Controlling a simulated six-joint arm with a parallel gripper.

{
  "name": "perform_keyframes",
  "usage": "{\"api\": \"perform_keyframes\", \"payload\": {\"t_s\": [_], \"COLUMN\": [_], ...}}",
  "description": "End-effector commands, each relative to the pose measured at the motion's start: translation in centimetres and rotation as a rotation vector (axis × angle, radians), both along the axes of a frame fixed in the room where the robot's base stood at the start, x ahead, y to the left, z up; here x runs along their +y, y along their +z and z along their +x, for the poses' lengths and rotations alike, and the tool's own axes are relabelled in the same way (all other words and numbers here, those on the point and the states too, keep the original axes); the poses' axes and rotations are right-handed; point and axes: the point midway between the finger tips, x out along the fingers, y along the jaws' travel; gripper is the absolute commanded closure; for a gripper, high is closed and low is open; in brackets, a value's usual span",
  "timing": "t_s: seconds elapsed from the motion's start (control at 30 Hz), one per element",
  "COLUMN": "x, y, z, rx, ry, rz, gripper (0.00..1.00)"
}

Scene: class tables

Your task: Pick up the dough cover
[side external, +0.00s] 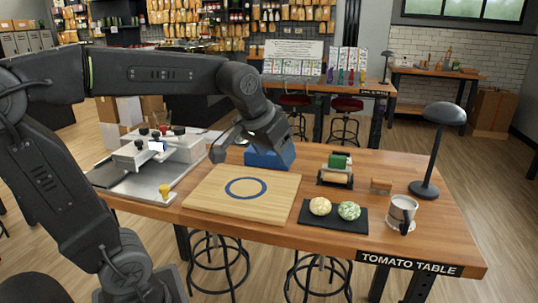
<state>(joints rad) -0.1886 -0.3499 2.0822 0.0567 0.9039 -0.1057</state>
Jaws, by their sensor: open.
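No thing in the side external view can be named as the dough cover for certain. A blue box-like object (268,158) stands at the back of the table, behind the wooden board, and may be it. My gripper (250,148) is open, tilted down just above and in front of this blue object, and hides part of it. I cannot tell if they touch. Two dough-like balls, one pale yellow (320,206) and one green-speckled (349,211), sit uncovered on a black tray (333,224).
The wooden board (210,203) with a blue ring lies bare at the table's middle. A grey machine (158,150) stands left. A green-topped roller device (337,170), a small wooden block (381,186), a metal mug (401,213) and a tall dark lamp (436,150) stand right.

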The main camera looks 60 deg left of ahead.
Motion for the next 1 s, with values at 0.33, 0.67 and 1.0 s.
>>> {"api": "perform_keyframes", "payload": {"t_s": [0.33,0.67,1.0], "x": [16.1,32.5,37.2], "y": [0.3,-5.2,-8.4], "z": [13.5,18.3,18.9], "rx": [-0.018,-0.044,-0.052], "ry": [0.359,0.644,0.713], "rz": [0.011,0.027,0.034], "gripper": [0.38,0.38,0.38]}}
